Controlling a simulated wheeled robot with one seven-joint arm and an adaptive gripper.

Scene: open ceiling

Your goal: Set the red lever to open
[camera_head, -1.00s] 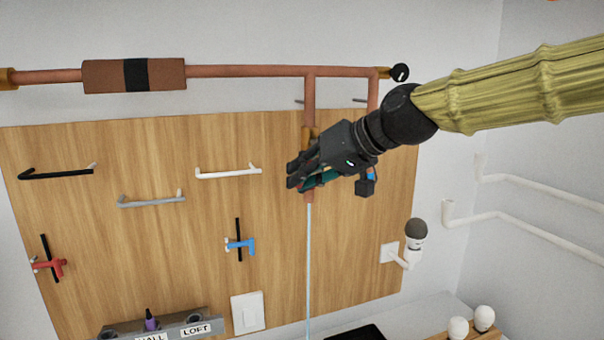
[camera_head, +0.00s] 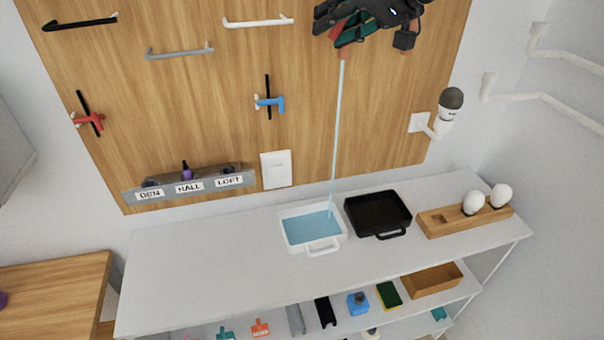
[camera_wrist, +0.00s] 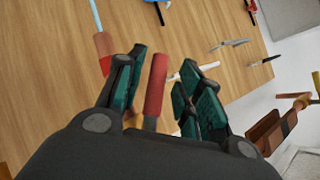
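The red lever (camera_wrist: 156,84) shows in the wrist view as a red grip on a brass stem. It stands between the two fingers of my gripper (camera_wrist: 165,66), with a visible gap on the right finger's side. In the head view my gripper (camera_head: 333,28) is at the top edge, and a bit of red (camera_head: 338,32) shows among its fingers. The copper pipe outlet (camera_head: 343,54) is just below it, with a pale blue water stream (camera_head: 337,130) running down. The stream falls into a white tray (camera_head: 297,244) holding blue water. The lever's mount is mostly hidden.
The wooden board carries a red tap (camera_head: 92,121), a blue tap (camera_head: 270,102) and bar handles (camera_head: 180,52). A black tray (camera_head: 378,213) and a wooden bulb holder (camera_head: 455,223) stand on the white shelf (camera_head: 220,268). White pipes (camera_head: 560,105) run along the right wall.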

